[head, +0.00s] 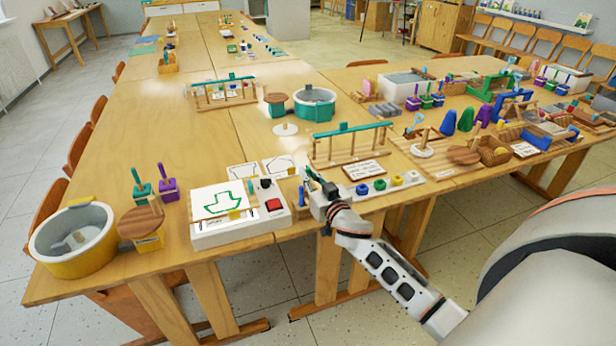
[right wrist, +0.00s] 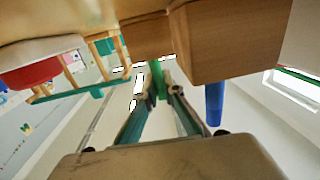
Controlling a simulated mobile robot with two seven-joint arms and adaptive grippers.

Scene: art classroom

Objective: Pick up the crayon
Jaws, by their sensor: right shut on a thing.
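My right gripper (head: 314,188) is at the front edge of the near table, just right of the white box with the red button. In the right wrist view the fingers (right wrist: 157,92) are closed on a slim green crayon (right wrist: 157,76). Most of the crayon is hidden by the fingers and by a wooden block (right wrist: 220,45) close by. A blue crayon-like stick (right wrist: 214,103) shows beside that block, apart from the fingers. In the head view the held crayon is too small to make out clearly. My left gripper is not in view.
The white box (head: 240,232) with a red button (head: 273,205) stands left of the gripper. A wooden rack (head: 350,147) and a row of coloured pieces (head: 380,185) lie behind and right. A round tub (head: 75,240) stands at the left. Bare tabletop (head: 160,120) lies farther back.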

